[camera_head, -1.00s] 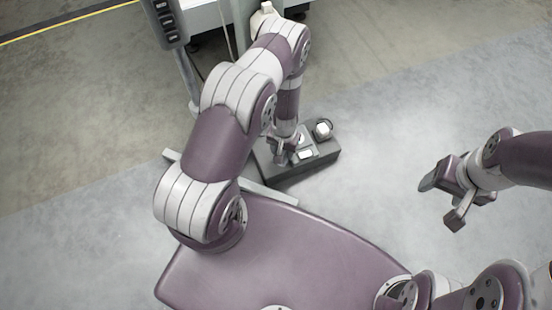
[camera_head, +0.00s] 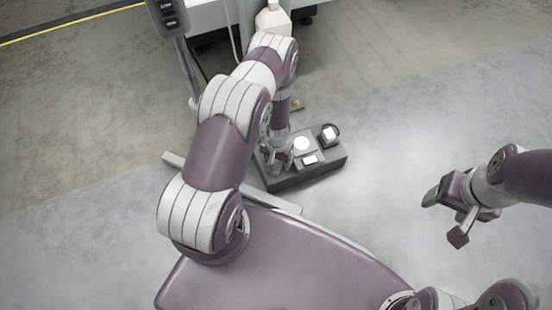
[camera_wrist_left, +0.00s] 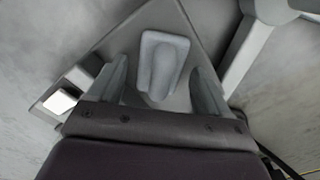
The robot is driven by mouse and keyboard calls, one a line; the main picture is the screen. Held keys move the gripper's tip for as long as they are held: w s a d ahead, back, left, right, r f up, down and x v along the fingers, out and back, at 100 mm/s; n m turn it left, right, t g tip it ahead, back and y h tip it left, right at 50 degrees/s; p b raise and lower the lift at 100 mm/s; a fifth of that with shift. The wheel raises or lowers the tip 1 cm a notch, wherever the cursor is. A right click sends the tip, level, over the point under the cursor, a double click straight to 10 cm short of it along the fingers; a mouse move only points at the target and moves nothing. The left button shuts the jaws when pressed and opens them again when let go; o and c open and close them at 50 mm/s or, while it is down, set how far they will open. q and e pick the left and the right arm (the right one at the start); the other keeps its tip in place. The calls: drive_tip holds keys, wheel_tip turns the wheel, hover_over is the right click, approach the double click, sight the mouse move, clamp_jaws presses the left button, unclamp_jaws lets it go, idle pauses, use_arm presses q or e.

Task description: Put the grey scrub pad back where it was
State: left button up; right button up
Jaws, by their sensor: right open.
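The grey scrub pad (camera_wrist_left: 162,65) shows in the left wrist view as a pale rounded block with a lengthwise ridge. It lies on or just above a grey surface, ahead of and between the fingers of my left gripper (camera_wrist_left: 160,88). The fingers are apart, with a gap visible on both sides of the pad. In the head view my left gripper (camera_head: 277,160) is low over the left end of a dark grey box (camera_head: 300,179), and I cannot make out the pad there. My right gripper (camera_head: 450,213) is open and empty over bare floor at the right.
On the box are a white round disc (camera_head: 302,143), a small white rectangular piece (camera_head: 310,159) and a dark item with a pale top (camera_head: 329,134). A grey floor bar (camera_head: 180,165) runs beside the box. The floor to the right is clear.

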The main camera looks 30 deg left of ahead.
use_arm(q)
wheel_tip(320, 180, up, 12)
drive_tip(key=p, duration=0.8)
drive_tip(key=shift+r+p, duration=0.15)
drive_tip(key=shift+p, duration=0.2)
